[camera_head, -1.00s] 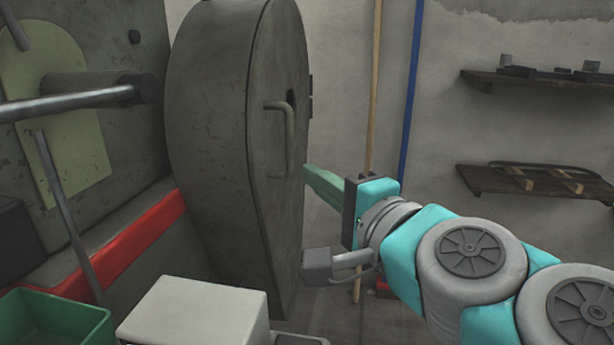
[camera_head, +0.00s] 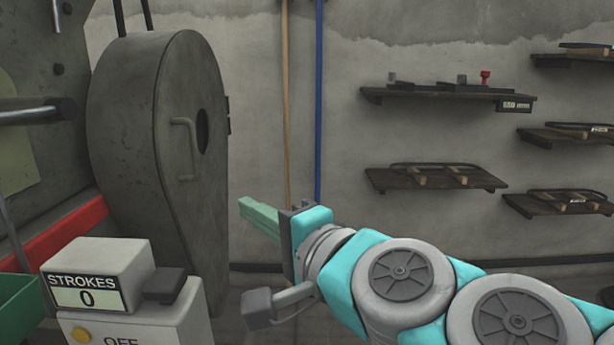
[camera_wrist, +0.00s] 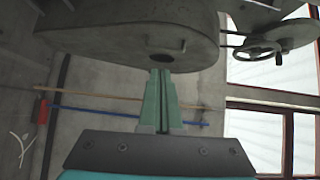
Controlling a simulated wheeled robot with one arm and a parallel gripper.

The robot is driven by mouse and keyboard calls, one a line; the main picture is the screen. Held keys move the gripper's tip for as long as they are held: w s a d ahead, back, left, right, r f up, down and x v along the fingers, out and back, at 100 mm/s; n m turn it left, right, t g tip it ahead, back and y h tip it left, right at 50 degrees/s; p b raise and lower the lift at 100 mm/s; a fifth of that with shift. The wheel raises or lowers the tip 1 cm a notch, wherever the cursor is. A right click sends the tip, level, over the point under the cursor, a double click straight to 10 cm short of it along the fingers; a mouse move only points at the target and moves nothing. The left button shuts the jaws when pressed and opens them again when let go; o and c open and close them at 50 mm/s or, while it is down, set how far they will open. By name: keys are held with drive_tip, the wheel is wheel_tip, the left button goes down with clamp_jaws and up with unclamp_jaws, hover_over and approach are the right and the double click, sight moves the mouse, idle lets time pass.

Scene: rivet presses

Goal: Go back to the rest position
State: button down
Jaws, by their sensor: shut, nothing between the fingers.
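My gripper (camera_head: 258,216) has pale green fingers and is shut with nothing between them. In the head view it is in the air to the right of the press's grey rounded cover (camera_head: 150,150), apart from it, with my arm reaching in from the lower right. In the wrist view the closed fingers (camera_wrist: 160,90) point toward the underside of a large grey rounded housing (camera_wrist: 130,30) with a dark hole in it. No separate object is held.
A counter box (camera_head: 95,265) reading STROKES 0 stands at the lower left, beside a green bin (camera_head: 18,305). Wall shelves (camera_head: 435,180) hang at the right. A blue pole (camera_head: 319,100) and a wooden pole (camera_head: 286,100) stand along the wall. Open space lies between cover and shelves.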

drive_tip(key=s+d+f+n+g+h+p, duration=0.1)
drive_tip(key=s+d+f+n+g+h, duration=0.15)
drive_tip(key=f, duration=0.35)
drive_tip(key=s+d+f+n+g+h+p, duration=0.1)
drive_tip(key=f+n+g, duration=0.2)
drive_tip(key=f, duration=0.4)
drive_tip(key=s+d+f+n+g+h+p, duration=0.1)
drive_tip(key=s+f+n+g+h, duration=0.15)
drive_tip(key=f, duration=0.35)
drive_tip(key=s+d+f+g+h+p, duration=0.1)
drive_tip(key=s+d+f+g+h, duration=0.1)
drive_tip(key=s+d, duration=0.4)
drive_tip(key=s+d+f+n+g+h+p, duration=0.1)
drive_tip(key=s+d+f+g+h, duration=0.2)
drive_tip(key=d, duration=0.7)
drive_tip(key=s+f+g, duration=0.2)
drive_tip(key=s+f, duration=0.1)
drive_tip(key=shift+d+h, duration=0.3)
drive_tip(key=shift+d, duration=0.1)
